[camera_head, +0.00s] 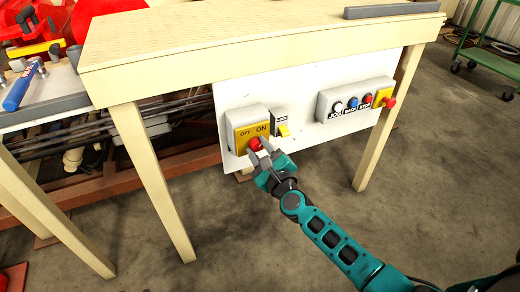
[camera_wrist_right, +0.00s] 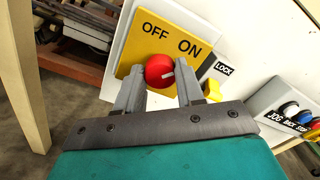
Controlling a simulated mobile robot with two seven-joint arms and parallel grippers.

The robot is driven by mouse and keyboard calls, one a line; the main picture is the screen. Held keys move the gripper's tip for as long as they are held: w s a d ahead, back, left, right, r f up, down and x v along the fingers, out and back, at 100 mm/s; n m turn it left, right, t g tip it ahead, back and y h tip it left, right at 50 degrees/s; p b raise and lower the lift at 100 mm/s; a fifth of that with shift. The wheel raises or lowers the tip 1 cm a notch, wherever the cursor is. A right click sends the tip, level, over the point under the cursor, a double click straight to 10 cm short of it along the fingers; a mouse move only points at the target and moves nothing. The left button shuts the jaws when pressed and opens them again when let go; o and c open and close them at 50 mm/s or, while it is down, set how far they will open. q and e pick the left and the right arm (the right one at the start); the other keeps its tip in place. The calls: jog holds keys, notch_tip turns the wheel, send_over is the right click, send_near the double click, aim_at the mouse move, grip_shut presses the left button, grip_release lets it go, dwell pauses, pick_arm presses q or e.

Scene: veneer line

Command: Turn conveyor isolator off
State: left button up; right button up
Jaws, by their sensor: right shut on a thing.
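The conveyor isolator is a grey box with a yellow plate (camera_head: 243,138) marked OFF and ON, on a white panel under the table. Its red rotary knob (camera_head: 254,144) sits low on the plate; it also shows in the right wrist view (camera_wrist_right: 158,69), with a small pale mark on its right side. My right gripper (camera_head: 259,153) comes from the lower right and is shut on the red knob, one finger on either side, as the right wrist view shows (camera_wrist_right: 160,84). My left gripper is not in view.
Right of the isolator are a LOCK label and a small yellow tab (camera_head: 284,130). Further right, a grey button box (camera_head: 350,101) carries several buttons and a red mushroom button (camera_head: 390,102). Table legs (camera_head: 160,185) flank the panel. A green cart (camera_head: 490,57) stands back right.

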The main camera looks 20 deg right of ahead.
jog(key=n+p, duration=0.1)
jog(key=n, duration=0.4)
jog(key=shift+n, duration=0.3)
jog(key=n+p, duration=0.2)
jog(key=n, duration=0.4)
jog(key=n+p, duration=0.1)
jog(key=n, duration=0.2)
jog(key=shift+n, duration=0.3)
jog(key=shift+f+n+p, duration=0.1)
jog(key=shift+n+p, duration=0.2)
jog(key=shift+n, duration=0.9)
jog(key=o, duration=1)
jog(key=shift+o, duration=0.2)
